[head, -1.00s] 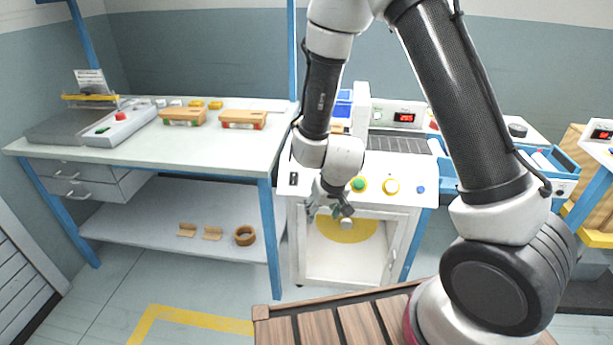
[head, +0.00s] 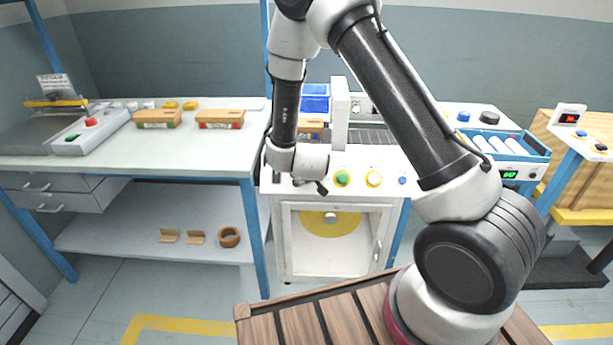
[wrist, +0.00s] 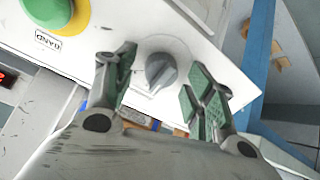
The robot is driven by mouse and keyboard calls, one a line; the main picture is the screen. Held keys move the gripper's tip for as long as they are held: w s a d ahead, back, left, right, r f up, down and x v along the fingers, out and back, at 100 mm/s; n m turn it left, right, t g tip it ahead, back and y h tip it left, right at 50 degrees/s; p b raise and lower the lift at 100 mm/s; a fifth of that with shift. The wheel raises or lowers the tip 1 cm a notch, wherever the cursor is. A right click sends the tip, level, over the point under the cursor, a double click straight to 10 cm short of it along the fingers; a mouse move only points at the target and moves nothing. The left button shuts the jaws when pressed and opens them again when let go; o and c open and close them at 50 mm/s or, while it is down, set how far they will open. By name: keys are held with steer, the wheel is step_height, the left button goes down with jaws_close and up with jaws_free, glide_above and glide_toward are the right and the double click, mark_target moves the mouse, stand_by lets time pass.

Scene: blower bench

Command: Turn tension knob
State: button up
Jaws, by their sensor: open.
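A grey tension knob (wrist: 161,71) with a pointed grip sits on a pale round dial on the white panel in the wrist view. My gripper (wrist: 164,66) is open, with one green-padded finger on each side of the knob. I see gaps between the fingers and the knob; I cannot tell how near the tips are to the panel. In the head view my gripper (head: 321,187) is at the front panel of the white machine (head: 284,240), left of the green button (head: 342,178). The knob is hidden there behind my wrist.
The green button also shows in the wrist view (wrist: 47,10), with a label beside it.

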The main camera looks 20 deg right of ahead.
steer(key=c, duration=1)
steer(key=shift+m, duration=0.4)
steer(key=m, duration=0.3)
steer(key=shift+d+m, duration=0.1)
steer(key=shift+m, duration=0.2)
steer(key=shift+f+m+t, duration=0.1)
steer(key=shift+m+t, duration=0.2)
steer(key=shift+m, duration=2)
steer(key=shift+h, duration=0.3)
steer(key=o, duration=1)
